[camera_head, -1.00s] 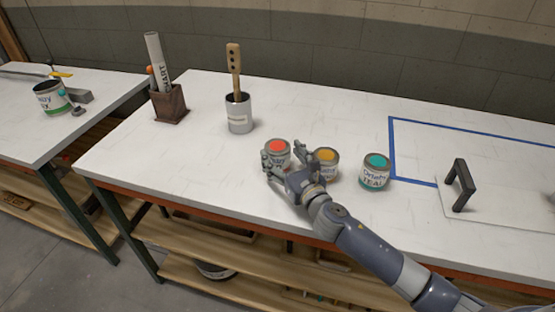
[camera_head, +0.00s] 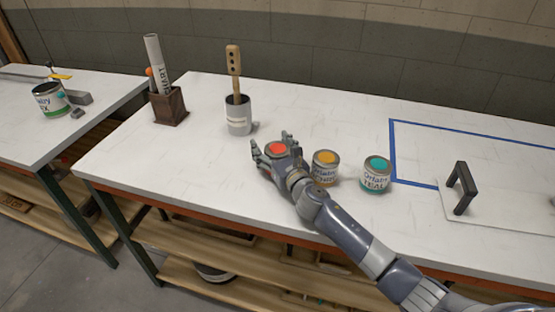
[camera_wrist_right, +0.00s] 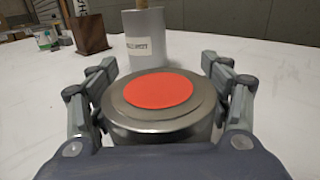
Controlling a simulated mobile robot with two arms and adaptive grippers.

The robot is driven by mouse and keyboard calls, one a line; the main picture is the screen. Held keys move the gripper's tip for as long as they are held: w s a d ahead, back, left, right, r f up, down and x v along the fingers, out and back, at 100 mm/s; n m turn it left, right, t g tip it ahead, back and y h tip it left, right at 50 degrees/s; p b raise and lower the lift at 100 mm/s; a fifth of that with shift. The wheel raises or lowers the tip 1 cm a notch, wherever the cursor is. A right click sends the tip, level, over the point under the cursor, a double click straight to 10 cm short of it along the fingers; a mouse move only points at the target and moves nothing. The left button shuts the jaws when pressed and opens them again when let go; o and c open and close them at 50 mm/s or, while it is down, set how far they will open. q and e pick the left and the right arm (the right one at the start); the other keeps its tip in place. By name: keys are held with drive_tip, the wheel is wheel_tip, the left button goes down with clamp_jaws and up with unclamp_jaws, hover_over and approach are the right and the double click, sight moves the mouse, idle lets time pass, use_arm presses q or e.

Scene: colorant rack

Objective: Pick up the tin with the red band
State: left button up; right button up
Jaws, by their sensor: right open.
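The tin with the red top (camera_head: 276,148) stands on the white bench. In the right wrist view the red-topped tin (camera_wrist_right: 160,95) stands upright between the fingers, its red disc facing up. My right gripper (camera_head: 273,145) is open, with one finger on each side of the tin; in the wrist view a small gap seems to remain at the fingertips (camera_wrist_right: 160,72). The palm hides the tin's near side, so its band is not seen. My left gripper is not in view.
A yellow-topped tin (camera_head: 326,168) and a teal-topped tin (camera_head: 376,175) stand to the right. Behind is a grey canister (camera_head: 238,117) with a wooden-handled tool. A brown holder (camera_head: 169,107) stands further left. Blue tape (camera_head: 393,150) and a black handle (camera_head: 461,187) are at right.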

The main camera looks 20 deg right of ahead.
drive_tip(key=c, duration=1.1)
drive_tip(key=shift+c, duration=1.2)
